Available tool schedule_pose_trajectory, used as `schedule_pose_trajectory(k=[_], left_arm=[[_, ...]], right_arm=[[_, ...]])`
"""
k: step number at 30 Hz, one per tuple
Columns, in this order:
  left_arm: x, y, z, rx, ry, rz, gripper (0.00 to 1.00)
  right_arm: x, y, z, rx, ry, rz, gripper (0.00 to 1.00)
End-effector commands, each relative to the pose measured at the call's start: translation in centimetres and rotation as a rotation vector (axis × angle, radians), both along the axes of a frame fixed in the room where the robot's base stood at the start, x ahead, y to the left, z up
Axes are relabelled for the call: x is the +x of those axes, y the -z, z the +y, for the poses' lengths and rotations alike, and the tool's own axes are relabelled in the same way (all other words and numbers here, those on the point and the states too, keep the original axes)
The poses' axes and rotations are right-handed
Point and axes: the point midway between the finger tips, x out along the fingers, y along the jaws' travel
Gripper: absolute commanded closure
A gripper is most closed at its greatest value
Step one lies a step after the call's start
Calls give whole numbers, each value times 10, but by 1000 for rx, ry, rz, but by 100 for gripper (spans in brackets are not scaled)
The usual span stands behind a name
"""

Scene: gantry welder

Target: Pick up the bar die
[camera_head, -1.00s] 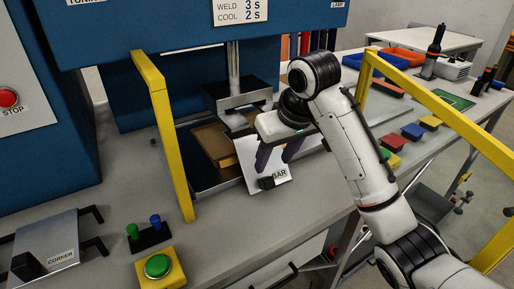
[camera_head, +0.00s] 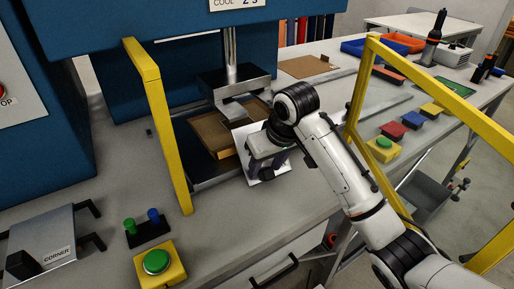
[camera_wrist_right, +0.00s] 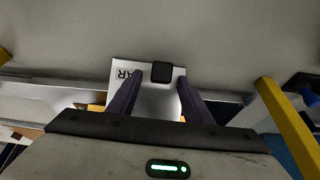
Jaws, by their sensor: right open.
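The bar die (camera_head: 242,137) is a light metal plate with a black handle block, at the front of the press bed in the head view. My right gripper (camera_head: 264,168) is over it and hides much of it, including its label. In the right wrist view the die (camera_wrist_right: 153,96) shows part of its BAR label. There the open fingers of my right gripper (camera_wrist_right: 160,77) stand on either side of the black handle (camera_wrist_right: 162,72), with a gap on each side. I cannot tell whether they touch the plate. My left gripper is in neither view.
Yellow guard posts (camera_head: 160,120) frame the press, and the press head (camera_head: 237,85) hangs just behind my right gripper. The corner die (camera_head: 45,245), a green button box (camera_head: 158,262) and a small black stand with pegs (camera_head: 148,232) are at the left front.

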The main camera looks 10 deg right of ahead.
Motion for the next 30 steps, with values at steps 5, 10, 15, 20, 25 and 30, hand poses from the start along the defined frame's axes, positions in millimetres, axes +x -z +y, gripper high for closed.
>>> schedule_pose_trajectory(k=[5,10,15,20,25,30], left_arm=[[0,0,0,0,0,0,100],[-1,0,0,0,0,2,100],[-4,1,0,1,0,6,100],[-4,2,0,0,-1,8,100],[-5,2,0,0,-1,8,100],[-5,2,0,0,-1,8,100]], right_arm=[[0,0,0,0,0,0,82],[0,-1,0,0,0,0,100],[0,-1,0,0,0,0,100],[0,-1,0,0,0,-1,100],[0,-1,0,0,0,-1,100],[0,-1,0,0,0,-1,100]])
